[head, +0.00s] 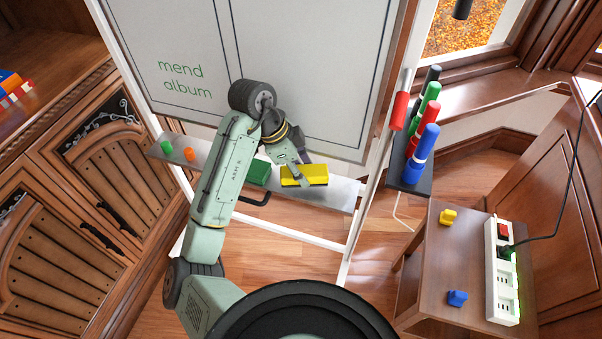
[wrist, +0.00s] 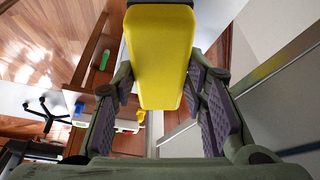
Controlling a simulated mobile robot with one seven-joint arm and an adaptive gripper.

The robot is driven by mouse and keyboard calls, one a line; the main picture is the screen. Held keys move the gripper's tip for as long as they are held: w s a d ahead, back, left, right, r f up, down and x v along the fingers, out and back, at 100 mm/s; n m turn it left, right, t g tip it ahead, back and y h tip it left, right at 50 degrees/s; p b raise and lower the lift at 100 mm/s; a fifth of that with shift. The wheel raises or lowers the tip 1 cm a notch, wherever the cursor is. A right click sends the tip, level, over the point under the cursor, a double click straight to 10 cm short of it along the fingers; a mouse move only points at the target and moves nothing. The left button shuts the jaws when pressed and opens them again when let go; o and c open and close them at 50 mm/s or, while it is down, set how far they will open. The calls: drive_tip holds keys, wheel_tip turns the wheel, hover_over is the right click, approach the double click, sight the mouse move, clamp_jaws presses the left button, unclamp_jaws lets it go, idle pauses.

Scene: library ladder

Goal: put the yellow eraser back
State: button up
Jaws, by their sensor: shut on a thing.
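The yellow eraser (head: 304,175) has a dark strip along its upper edge in the head view. My gripper (head: 296,161) is shut on it, near the right part of the whiteboard's metal tray (head: 341,192). I cannot tell whether the eraser touches the tray or is held just above it. In the wrist view the yellow eraser (wrist: 160,55) lies between the two purple-padded fingers of my gripper (wrist: 165,90). A green block like an eraser (head: 259,172) sits on the tray to the left, partly beside my arm.
The whiteboard (head: 330,60) reads "mend album". Small green (head: 167,147) and orange (head: 189,154) pieces are at the tray's left end. A black holder (head: 408,182) with several markers stands at right. A side table (head: 445,270) bears a power strip (head: 503,275).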

drive_tip(key=shift+f, duration=1.3)
drive_tip(key=shift+f, duration=0.1)
drive_tip(key=o, duration=1.2)
drive_tip(key=v, duration=1.2)
